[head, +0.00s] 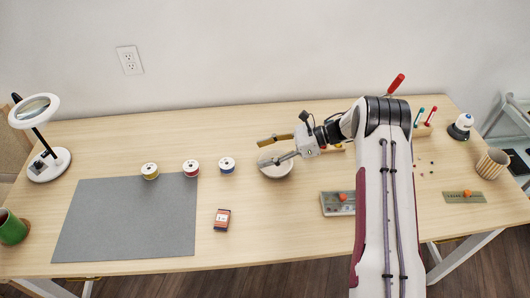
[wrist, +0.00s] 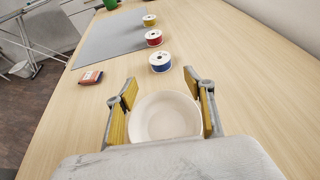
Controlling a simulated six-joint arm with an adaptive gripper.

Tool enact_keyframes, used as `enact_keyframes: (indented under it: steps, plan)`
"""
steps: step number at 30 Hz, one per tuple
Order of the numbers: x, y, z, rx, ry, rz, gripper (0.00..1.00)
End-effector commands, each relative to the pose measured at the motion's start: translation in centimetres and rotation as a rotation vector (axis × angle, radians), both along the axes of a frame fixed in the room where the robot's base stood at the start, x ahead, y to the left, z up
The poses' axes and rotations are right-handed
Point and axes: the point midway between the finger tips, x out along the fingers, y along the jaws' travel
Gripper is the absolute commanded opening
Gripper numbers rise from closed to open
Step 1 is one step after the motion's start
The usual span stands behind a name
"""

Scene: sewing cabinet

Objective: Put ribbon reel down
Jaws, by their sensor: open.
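Three ribbon reels stand in a loose row on the wooden table: a yellow one (head: 150,171), a red one (head: 191,168) and a blue one (head: 227,165). The yellow (wrist: 150,21), red (wrist: 154,38) and blue (wrist: 160,62) reels also show in the wrist view, ahead of my fingers. My gripper (head: 265,152) is open and empty, with its yellow-padded fingers apart. It is to the right of the blue reel, over or close to a white bowl (head: 278,171). In the wrist view, the bowl (wrist: 164,116) appears between the fingers. No reel is in the gripper.
A grey mat (head: 125,222) covers the table's left part, with a small red-and-dark box (head: 222,220) to its right. A magnifier lamp (head: 48,165) and green mug (head: 12,228) stand at left. A grey tin (head: 338,204) lies by my arm. Bare table lies around the box.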

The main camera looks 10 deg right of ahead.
Motion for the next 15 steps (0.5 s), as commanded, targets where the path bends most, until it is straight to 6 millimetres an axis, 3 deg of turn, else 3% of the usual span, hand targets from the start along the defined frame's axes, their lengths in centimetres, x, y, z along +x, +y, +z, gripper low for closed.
enact_keyframes:
  steps: [15]
  plan:
    - [0.57,0.07,0.65,-0.003,0.004,-0.025,0.53]
